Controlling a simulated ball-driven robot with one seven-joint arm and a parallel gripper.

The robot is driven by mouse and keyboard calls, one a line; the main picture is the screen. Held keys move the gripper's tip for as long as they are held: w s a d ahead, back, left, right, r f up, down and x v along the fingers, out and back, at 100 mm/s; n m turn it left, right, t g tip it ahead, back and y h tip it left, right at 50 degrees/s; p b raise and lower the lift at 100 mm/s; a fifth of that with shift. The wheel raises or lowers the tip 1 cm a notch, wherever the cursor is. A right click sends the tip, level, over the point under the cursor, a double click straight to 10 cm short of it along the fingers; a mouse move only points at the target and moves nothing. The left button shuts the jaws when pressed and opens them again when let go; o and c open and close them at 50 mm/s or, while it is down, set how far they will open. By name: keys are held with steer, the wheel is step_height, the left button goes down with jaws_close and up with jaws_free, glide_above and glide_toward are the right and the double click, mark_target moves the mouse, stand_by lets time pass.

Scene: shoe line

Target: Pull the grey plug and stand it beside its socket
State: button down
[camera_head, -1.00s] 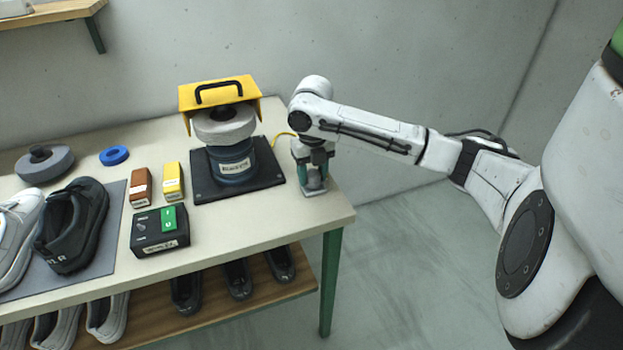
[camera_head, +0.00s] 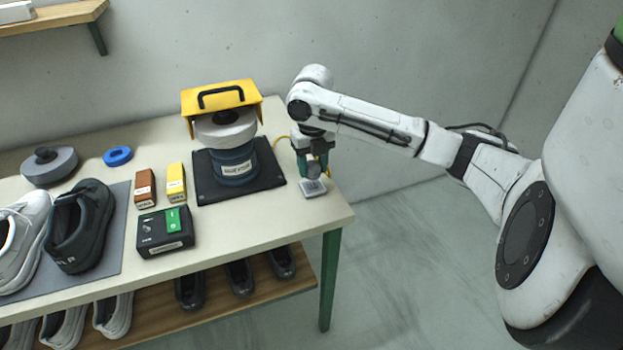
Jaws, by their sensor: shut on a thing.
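My gripper (camera_head: 314,164) is at the right end of the table, with its teal fingers pointing down and shut on the grey plug (camera_head: 314,171). The plug is partly hidden between the fingers. Below it, the pale grey socket (camera_head: 313,189) lies on the tabletop near the right edge, its top face now showing dark marks. The plug appears just above the socket; the exact gap is hard to tell. A yellow cord (camera_head: 279,142) shows behind the gripper.
A machine with a grey wheel (camera_head: 226,130) and yellow hood (camera_head: 221,98) stands on a black base (camera_head: 269,176) left of the gripper. A black box (camera_head: 165,240), brown and yellow blocks and shoes are further left. The table's front right corner (camera_head: 338,214) is bare.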

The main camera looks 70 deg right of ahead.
steer(key=shift+r+p, duration=0.65)
steer(key=shift+r, duration=0.35)
